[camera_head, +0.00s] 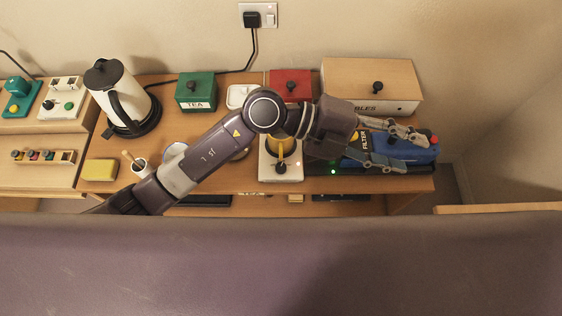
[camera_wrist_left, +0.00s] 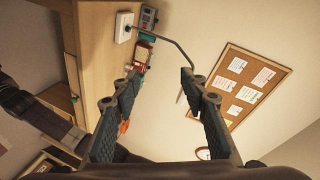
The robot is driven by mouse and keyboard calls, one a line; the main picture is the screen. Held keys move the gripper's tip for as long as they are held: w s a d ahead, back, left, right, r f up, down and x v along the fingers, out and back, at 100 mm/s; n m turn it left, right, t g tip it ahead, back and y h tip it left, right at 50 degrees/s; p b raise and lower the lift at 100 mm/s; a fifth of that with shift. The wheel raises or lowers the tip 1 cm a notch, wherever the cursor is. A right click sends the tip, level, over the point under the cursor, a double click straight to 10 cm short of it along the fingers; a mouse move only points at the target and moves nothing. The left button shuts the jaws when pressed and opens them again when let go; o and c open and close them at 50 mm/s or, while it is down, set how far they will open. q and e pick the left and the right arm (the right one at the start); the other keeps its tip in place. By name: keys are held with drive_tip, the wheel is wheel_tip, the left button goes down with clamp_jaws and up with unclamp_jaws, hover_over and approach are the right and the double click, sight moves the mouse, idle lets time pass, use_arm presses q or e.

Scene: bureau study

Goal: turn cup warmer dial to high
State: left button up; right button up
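A white box (camera_head: 268,175) that looks like the cup warmer stands on the desk with a yellow cup (camera_head: 284,146) on top. A small dark dial (camera_head: 281,168) is on its front part; its setting is too small to read. My left arm passes over the box and partly hides it and the cup. My left gripper (camera_head: 414,154) is open, right of the box, with its fingers over a blue machine. In the left wrist view the fingers (camera_wrist_left: 162,80) are apart with nothing between them. My right gripper is not in view.
The blue machine (camera_head: 424,154) has a red knob. Behind stand a wooden box (camera_head: 345,77), a red box (camera_head: 290,78) and a green tea box (camera_head: 195,97). A kettle (camera_head: 112,80) and yellow sponge (camera_head: 99,170) are left. The left wrist view shows a cork board (camera_wrist_left: 236,82).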

use_arm(q)
drive_tip(key=w+a+f+y, duration=0.1)
drive_tip(key=a+f+y, duration=0.45)
drive_tip(key=f, duration=0.55)
drive_tip(key=t+y, duration=0.3)
drive_tip(key=y, duration=0.6)
hover_over(281, 166)
drive_tip(key=shift+n, duration=0.4)
drive_tip(key=f, duration=0.7)
drive_tip(key=shift+d, duration=0.2)
drive_tip(key=shift+a+f+y, duration=0.2)
drive_tip(key=shift+a+y, duration=0.05)
drive_tip(key=shift+a, duration=0.05)
wheel_tip(281, 166, down, 6)
drive_tip(key=shift+p, duration=1)
drive_tip(key=shift+d+f, duration=0.1)
drive_tip(key=shift+f, duration=0.65)
drive_tip(key=shift+c, duration=0.5)
clamp_jaws()
